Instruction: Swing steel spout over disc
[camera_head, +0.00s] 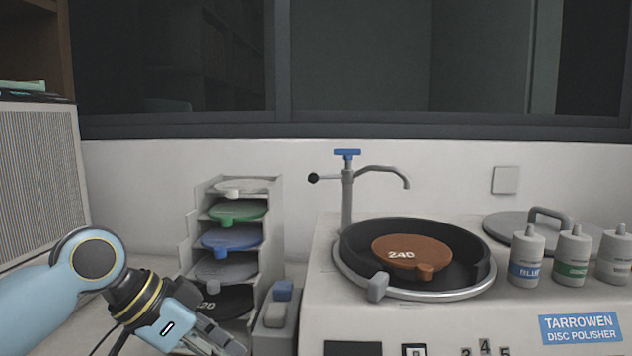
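The steel spout (384,172) curves right from the top of an upright post behind the polisher bowl. Its tip points down near the back rim, and I cannot tell whether it is over the disc. The post carries a blue handle (347,154) on top and a black knob (314,178) at its left. A brown disc (400,252) marked 240 lies in the black bowl (462,255). My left gripper (222,347) is low at the left, in front of the disc rack, far from the spout. Its fingertips are partly cut off, so its opening is unclear. My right gripper is out of view.
A stepped rack (271,225) of coloured discs stands left of the polisher (480,320). A small holder (272,338) with blue and grey blocks sits between them. Several labelled bottles (527,257) and a handled lid (512,228) are at the right. Air around the spout is clear.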

